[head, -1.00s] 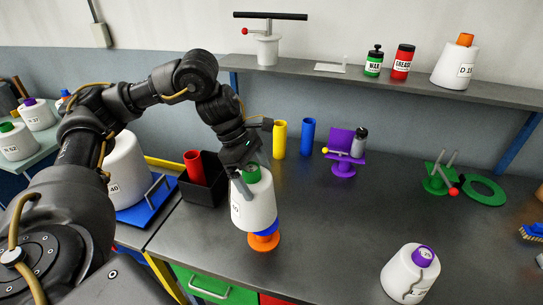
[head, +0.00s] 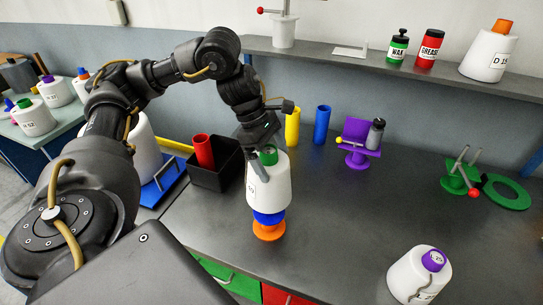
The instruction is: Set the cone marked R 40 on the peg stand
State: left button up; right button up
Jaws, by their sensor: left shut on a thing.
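A white cone (head: 268,188) with a green tip (head: 268,155) stands about upright in the head view. Its label is turned partly away, so I cannot read the full marking. My left gripper (head: 263,162) is shut on the cone at its green top. Directly below the cone is a small stand with a blue upper part (head: 268,217) and an orange base (head: 269,231), which I take as the peg stand. The cone's lower edge meets or overlaps the blue part; I cannot tell whether it rests there. Any peg is hidden. My right gripper is out of view.
A black bin (head: 216,172) with a red cylinder (head: 203,151) stands left of the cone. Yellow (head: 292,127) and blue (head: 322,124) cylinders and a purple stand (head: 356,145) are behind. A purple-tipped cone (head: 415,277) stands front right. The table between is clear.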

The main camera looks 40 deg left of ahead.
pick_arm(q)
jog(key=shift+s+f+b, duration=0.1)
jog(key=shift+f+b, duration=0.3)
jog(key=shift+f, duration=0.15)
jog(key=shift+f+b, duration=2.3)
jog(key=shift+f, duration=0.9)
jog(key=o, duration=1.6)
jog(key=shift+c, duration=0.2)
jog(key=shift+r, duration=0.15)
jog(key=p+v, duration=0.3)
jog(key=v, duration=0.6)
jog(key=shift+r, duration=0.1)
jog(key=shift+s+a+r, duration=0.1)
jog(key=shift+a+r, duration=0.3)
jog(key=shift+r, duration=0.25)
